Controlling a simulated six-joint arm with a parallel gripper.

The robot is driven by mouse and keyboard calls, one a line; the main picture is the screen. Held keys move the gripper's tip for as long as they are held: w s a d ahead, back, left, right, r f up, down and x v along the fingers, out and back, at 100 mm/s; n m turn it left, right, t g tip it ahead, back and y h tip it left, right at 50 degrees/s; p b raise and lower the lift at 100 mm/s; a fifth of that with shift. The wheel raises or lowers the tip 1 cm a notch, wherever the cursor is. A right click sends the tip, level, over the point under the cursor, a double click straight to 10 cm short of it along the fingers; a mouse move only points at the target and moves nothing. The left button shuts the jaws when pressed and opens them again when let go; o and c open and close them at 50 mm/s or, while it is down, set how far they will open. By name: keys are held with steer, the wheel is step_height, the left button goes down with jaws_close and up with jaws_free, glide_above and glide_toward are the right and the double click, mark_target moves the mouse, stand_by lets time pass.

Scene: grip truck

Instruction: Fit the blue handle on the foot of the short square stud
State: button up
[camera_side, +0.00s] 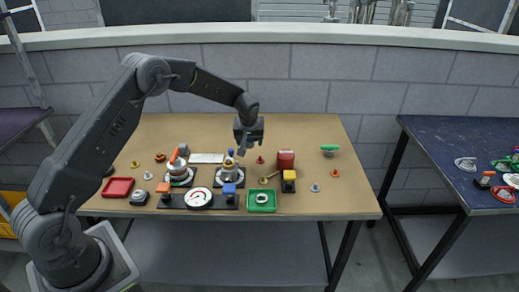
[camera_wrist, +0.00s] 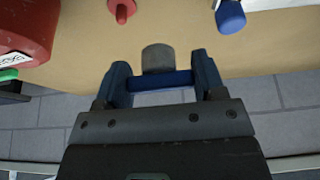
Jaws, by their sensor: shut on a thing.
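My gripper (camera_side: 243,149) is above the back part of the table in the side view. In the wrist view my gripper (camera_wrist: 161,82) has its two fingers closed on the ends of a blue bar (camera_wrist: 162,80), which I take for the blue handle. A grey rounded piece (camera_wrist: 158,57) sits against the bar's middle; I cannot tell if it belongs to it. I cannot make out the short square stud.
A red can (camera_side: 286,160) and a red pin (camera_side: 260,160) stand right of my gripper. A similar fixture (camera_side: 179,178) with an orange handle is to the left.

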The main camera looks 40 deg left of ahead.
steer(key=s+a+r, duration=0.5)
steer(key=a, duration=0.1)
step_height(320, 180, up, 3)
glide_above(228, 158)
steer(key=shift+a, duration=0.1)
steer(key=shift+f, duration=2.4)
steer(key=shift+f, duration=1.5)
stand_by(0.6)
steer(key=o, duration=1.2)
steer(key=shift+c, duration=0.2)
steer(key=shift+r, duration=0.1)
